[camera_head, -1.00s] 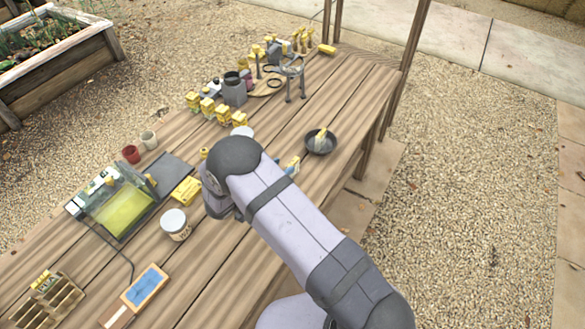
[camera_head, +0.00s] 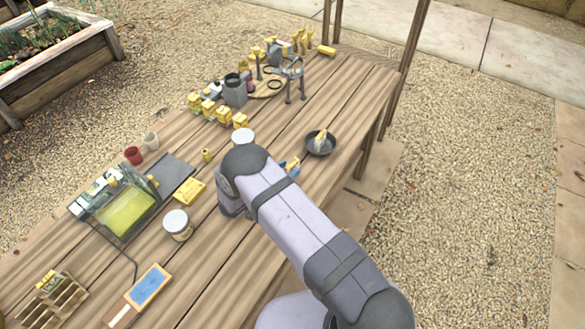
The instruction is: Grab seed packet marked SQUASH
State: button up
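No lettering is readable at this size, so I cannot tell which item is the SQUASH packet. A row of small yellow-labelled items (camera_head: 224,115) stands left of the table's middle. A wooden rack (camera_head: 62,312) at the lower left holds a small yellow-topped item (camera_head: 48,282) that may be a packet. A flat yellow item (camera_head: 189,193) lies beside the clear-lidded tray. My arm reaches over the middle of the table and bends down there. My gripper's fingers are hidden behind the arm, so their state and anything in them do not show.
A white-lidded jar (camera_head: 178,225), a clear-lidded tray (camera_head: 126,210) with a cable, and a blue-topped board (camera_head: 148,287) lie left of my arm. A dark bowl (camera_head: 320,143) and a small blue-and-yellow item (camera_head: 291,167) are right of it. Grey canister (camera_head: 234,92) stands farther back.

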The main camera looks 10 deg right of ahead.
aim_at(293, 166)
jog(key=shift+p+x, duration=0.7)
jog(key=shift+x, duration=1.15)
jog(key=shift+f, duration=0.1)
jog(key=shift+c, duration=0.6)
grip_shut()
jog(key=shift+r+b, duration=1.45)
jog(key=shift+r, duration=3.55)
